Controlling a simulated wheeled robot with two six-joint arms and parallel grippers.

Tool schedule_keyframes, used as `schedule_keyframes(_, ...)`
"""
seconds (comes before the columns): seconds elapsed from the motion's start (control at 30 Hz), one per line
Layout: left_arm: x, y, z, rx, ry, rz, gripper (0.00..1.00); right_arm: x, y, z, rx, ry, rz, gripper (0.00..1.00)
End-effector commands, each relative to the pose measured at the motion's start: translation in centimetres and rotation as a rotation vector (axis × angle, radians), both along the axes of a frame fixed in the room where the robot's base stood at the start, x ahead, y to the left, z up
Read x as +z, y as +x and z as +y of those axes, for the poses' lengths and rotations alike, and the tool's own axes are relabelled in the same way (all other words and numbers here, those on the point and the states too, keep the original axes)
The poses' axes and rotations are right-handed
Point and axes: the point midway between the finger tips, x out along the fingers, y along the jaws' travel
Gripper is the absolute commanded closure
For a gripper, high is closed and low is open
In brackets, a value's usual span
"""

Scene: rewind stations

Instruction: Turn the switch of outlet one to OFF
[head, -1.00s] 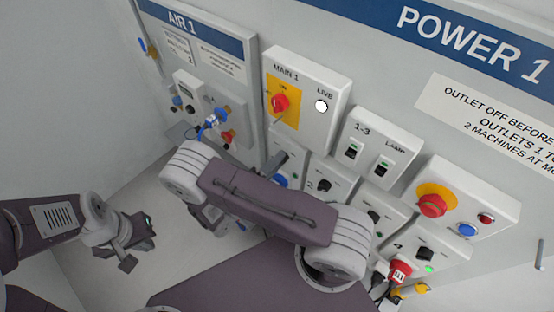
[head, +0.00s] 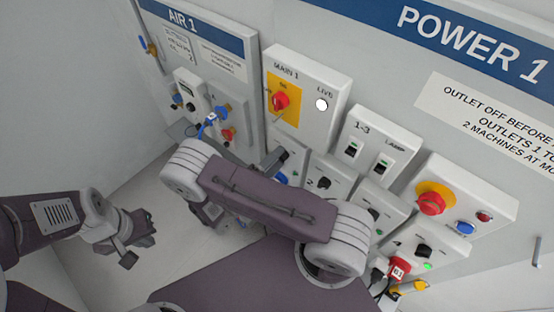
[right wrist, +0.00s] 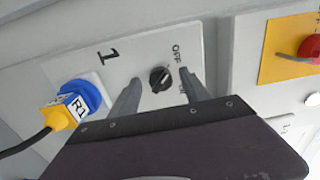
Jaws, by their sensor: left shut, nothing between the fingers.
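OFF is printed above right of the switch; the ON mark is partly hidden by a finger. I cannot tell surely which mark the knob points to. My right gripper (right wrist: 160,78) is open, its two fingers either side of the switch, with gaps visible. My left gripper (head: 134,241) is shut and empty, low at left, away from the panels.
The MAIN 1 box (head: 306,95) with its red knob sits above outlet one. A red emergency button (head: 431,203) is at right. The AIR 1 panel (head: 205,60) is at left.

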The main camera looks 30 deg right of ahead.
Motion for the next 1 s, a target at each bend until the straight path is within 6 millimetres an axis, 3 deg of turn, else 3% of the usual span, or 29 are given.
schedule_keyframes(0.27, -0.3, 0.0, 0.0, 0.0, 0.0, 0.0, 1.0, -0.1, -0.1, 0.3, 0.0, 0.0, -0.002, 0.46)
schedule_keyframes(0.7, -3.6, 0.0, 0.0, 0.0, 0.0, 0.0, 1.0, -0.3, -3.2, 7.9, 0.003, 0.001, -0.003, 0.46)
schedule_keyframes(1.0, -3.6, 0.0, 0.0, 0.0, 0.0, 0.0, 1.0, 0.0, -3.5, 8.5, -0.001, -0.001, 0.0, 0.46)
